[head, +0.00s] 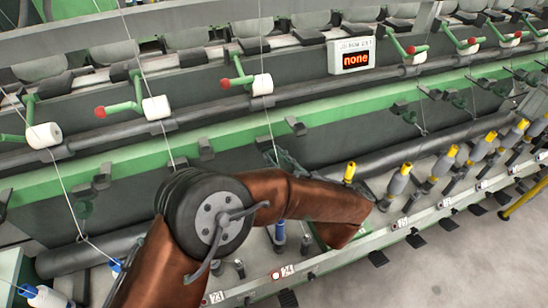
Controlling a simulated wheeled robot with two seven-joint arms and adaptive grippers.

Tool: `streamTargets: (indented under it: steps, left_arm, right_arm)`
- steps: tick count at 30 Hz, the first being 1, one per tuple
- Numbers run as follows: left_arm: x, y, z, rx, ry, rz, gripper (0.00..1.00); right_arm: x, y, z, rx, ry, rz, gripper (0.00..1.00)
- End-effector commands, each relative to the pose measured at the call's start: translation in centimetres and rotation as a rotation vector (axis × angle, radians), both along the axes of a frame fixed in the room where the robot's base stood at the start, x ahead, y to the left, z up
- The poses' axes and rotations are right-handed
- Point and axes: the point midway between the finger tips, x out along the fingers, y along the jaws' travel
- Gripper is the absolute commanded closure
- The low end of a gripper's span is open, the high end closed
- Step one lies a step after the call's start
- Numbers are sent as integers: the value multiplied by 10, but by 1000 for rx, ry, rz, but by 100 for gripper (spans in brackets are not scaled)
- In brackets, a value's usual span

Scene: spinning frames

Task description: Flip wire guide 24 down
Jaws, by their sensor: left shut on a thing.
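Wire guide 24 (272,157) is a small dark green piece below the long green rail, above the spindle (279,234) by the label 24 (287,271). A thread runs down to it from a white roller. My left gripper (291,164) shows only as a small dark part at the guide, above my brown forearm. It is shut on the guide. The forearm and a round black joint hide much of this spot, and whether the guide is up or down is not clear. My right gripper is out of view.
A sign (352,56) on the machine reads "none". Grey bobbins with yellow tops (399,180) stand along the right side. White rollers (157,107) with red-tipped green levers line the upper part.

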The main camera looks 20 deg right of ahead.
Motion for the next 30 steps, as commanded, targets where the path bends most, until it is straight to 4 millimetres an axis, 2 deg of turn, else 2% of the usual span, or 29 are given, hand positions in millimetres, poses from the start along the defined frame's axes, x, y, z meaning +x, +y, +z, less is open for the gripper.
streamTargets:
  steps: [9,10,13,23,26,30]
  left_arm:
    - [0,0,1,0,-4,-1,100]
    - [0,0,1,1,-4,0,81]
    - [0,0,1,1,-3,0,75]
    - [-3,0,0,1,-1,0,75]
    - [-13,-3,1,3,-2,-1,75]
    - [-39,-9,2,2,-2,-3,75]
  right_arm:
    - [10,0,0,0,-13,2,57]
    - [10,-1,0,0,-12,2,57]
    - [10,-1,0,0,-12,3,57]
    - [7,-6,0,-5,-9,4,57]
    - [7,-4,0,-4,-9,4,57]
    - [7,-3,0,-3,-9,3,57]
